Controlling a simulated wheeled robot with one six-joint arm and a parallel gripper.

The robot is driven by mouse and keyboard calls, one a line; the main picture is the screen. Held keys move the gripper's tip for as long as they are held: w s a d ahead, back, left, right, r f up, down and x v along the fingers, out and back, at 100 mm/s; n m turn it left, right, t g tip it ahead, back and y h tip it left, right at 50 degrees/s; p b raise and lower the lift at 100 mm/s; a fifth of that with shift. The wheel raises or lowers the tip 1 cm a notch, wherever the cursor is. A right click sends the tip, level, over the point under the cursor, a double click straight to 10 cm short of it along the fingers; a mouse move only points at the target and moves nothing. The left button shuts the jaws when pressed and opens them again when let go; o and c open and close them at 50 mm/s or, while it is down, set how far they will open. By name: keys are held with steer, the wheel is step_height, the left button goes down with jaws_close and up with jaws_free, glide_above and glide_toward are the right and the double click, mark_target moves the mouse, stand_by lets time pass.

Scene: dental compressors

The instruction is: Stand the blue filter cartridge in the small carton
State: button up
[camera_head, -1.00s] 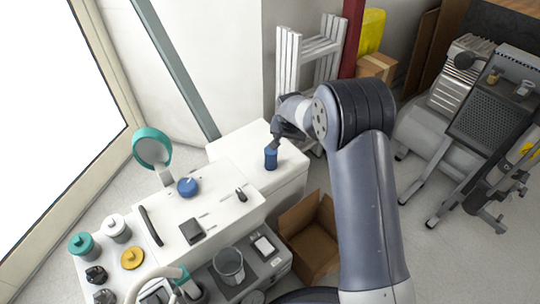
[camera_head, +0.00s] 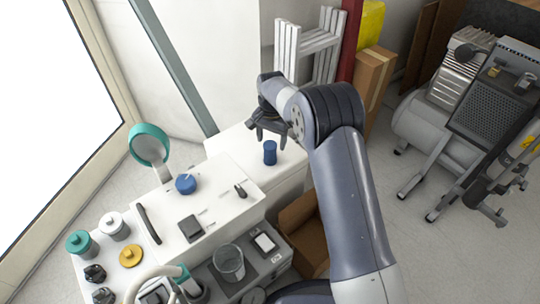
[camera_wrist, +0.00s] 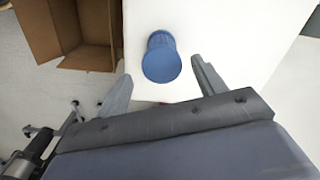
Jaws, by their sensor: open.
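The blue filter cartridge (camera_head: 270,153) stands upright on the white cabinet top (camera_head: 233,143). In the wrist view the cartridge (camera_wrist: 161,58) shows its round end, just beyond and between the fingertips. My gripper (camera_head: 268,134) is open and empty, close to the cartridge; it also shows in the wrist view (camera_wrist: 160,72) with its fingers spread apart. The small carton (camera_head: 300,232) stands open on the floor in front of the cabinet, partly hidden by my arm. It also shows in the wrist view (camera_wrist: 97,52) at the upper left.
A white counter (camera_head: 170,225) holds a blue round item (camera_head: 186,184), a mirror (camera_head: 149,145), jars and small tools. A grey unit with a glass beaker (camera_head: 229,263) is beside the carton. A white slatted stand (camera_head: 305,50) is behind; compressors (camera_head: 455,85) stand right.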

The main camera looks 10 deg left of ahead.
mark_target(270, 145)
steer(key=f+b, duration=0.1)
steer(key=f, duration=0.2)
steer(key=f+b, duration=0.1)
steer(key=f, duration=0.1)
steer(key=shift+s+a+f+b, duration=0.1)
steer(key=shift+a+f+b, duration=0.05)
steer(key=shift+a+b, duration=0.15)
steer(key=shift+d, duration=0.1)
steer(key=c, duration=1.2)
steer(key=shift+r, duration=0.2)
